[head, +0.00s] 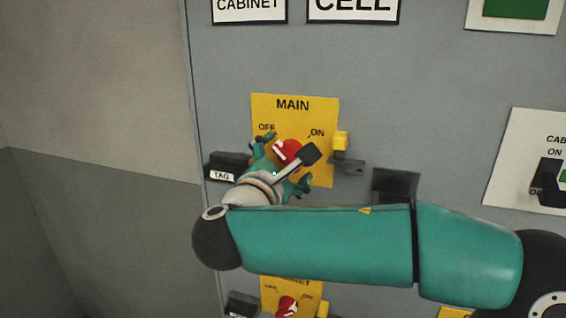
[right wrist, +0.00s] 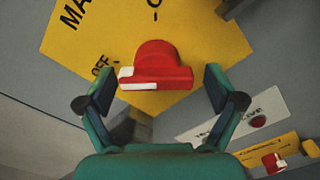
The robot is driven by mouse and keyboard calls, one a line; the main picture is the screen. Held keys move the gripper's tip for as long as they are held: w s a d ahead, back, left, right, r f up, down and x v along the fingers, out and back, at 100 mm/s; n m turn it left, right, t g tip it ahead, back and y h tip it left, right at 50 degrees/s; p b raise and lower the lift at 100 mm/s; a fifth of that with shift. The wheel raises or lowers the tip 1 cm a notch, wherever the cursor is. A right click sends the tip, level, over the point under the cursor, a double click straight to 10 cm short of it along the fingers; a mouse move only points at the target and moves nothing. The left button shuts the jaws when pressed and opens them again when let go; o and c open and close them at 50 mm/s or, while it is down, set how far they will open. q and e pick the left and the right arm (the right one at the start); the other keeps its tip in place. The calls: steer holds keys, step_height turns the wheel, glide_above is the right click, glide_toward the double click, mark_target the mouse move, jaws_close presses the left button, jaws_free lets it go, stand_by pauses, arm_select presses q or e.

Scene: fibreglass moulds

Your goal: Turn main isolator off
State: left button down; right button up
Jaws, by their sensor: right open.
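The main isolator is a red knob (head: 286,150) on a yellow plate (head: 325,108) marked MAIN, OFF and ON. In the right wrist view the knob (right wrist: 160,67) has a white mark at its left end, close to the OFF lettering. My right gripper (head: 283,163) is at the plate and partly covers it. In the right wrist view its fingers (right wrist: 159,82) are open, one on each side of the knob, with gaps visible. My left gripper is not in view.
A dark holder with a TAG label (head: 222,176) is left of the plate, and a yellow block (head: 341,141) is at its right edge. A smaller red knob (head: 287,306) on another yellow plate is below my right arm. A white switch panel (head: 520,150) is at right.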

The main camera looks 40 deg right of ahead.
steer(key=shift+a, duration=0.1)
steer(key=shift+s+a, duration=0.15)
steer(key=shift+a, duration=0.2)
steer(key=v, duration=1.1)
steer(key=shift+f, duration=0.1)
